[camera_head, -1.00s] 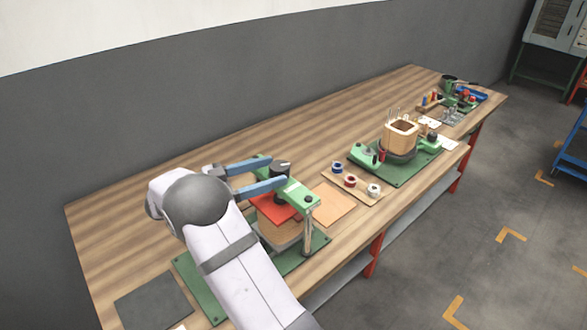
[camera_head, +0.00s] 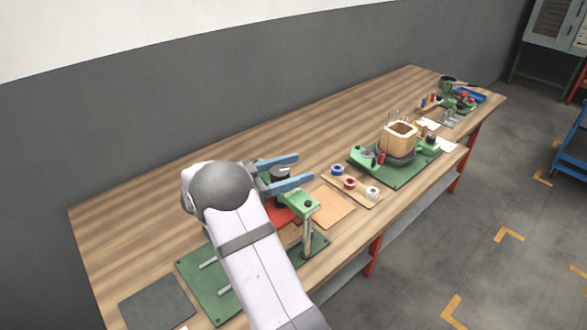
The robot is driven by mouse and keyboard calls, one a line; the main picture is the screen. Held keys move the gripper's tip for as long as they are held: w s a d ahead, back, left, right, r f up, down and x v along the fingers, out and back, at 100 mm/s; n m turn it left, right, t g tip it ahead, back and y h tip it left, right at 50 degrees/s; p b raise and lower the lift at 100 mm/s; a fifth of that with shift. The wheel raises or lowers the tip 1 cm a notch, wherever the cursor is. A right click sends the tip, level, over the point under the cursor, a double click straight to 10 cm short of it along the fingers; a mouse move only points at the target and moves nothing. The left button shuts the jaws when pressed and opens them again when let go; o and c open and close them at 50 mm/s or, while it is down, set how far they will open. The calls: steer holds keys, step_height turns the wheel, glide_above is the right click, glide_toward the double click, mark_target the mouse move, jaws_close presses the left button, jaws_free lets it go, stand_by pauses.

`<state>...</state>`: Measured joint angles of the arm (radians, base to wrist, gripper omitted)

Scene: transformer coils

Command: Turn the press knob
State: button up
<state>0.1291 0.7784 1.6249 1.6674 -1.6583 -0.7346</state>
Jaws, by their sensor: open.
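The press stands on a green base plate (camera_head: 211,289) at the near left of the bench. It has a green top beam (camera_head: 302,200), a metal post (camera_head: 307,238) and a red plate (camera_head: 281,214) under the beam. The dark press knob (camera_head: 281,172) sits on top of the beam, partly hidden by my fingers. My gripper (camera_head: 300,169) is open, its two blue fingers lying on either side of the knob and their tips reaching past it. Whether a finger touches the knob I cannot tell. My arm hides part of the press.
A tan sheet (camera_head: 332,207) lies right of the press. A board with several spools (camera_head: 349,184) is beyond it. A coil former (camera_head: 400,138) stands on another green plate (camera_head: 411,171). A dark mat (camera_head: 157,303) lies at the near left. The bench's back left is clear.

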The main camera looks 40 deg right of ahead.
steer(key=c, duration=1.1)
steer(key=shift+m+g, duration=0.3)
steer(key=shift+g, duration=0.2)
steer(key=shift+o, duration=0.2)
steer(key=m+g+y, duration=0.1)
steer(key=m+g, duration=0.1)
steer(key=g, duration=0.1)
steer(key=shift+s+a+y+b, duration=0.15)
steer(key=shift+s+y+b, duration=0.2)
steer(key=shift+s+y, duration=0.05)
steer(key=shift+s+a+r+m+g+y, duration=0.15)
steer(key=shift+m+g+y, duration=0.2)
steer(key=shift+m+g, duration=0.25)
steer(key=shift+s+a+f+m+g+y, duration=0.1)
steer(key=shift+m+g+y, duration=0.25)
steer(key=shift+m+g, duration=0.2)
steer(key=o, duration=1.1)
steer(key=shift+c, duration=0.2)
steer(key=shift+r, duration=0.1)
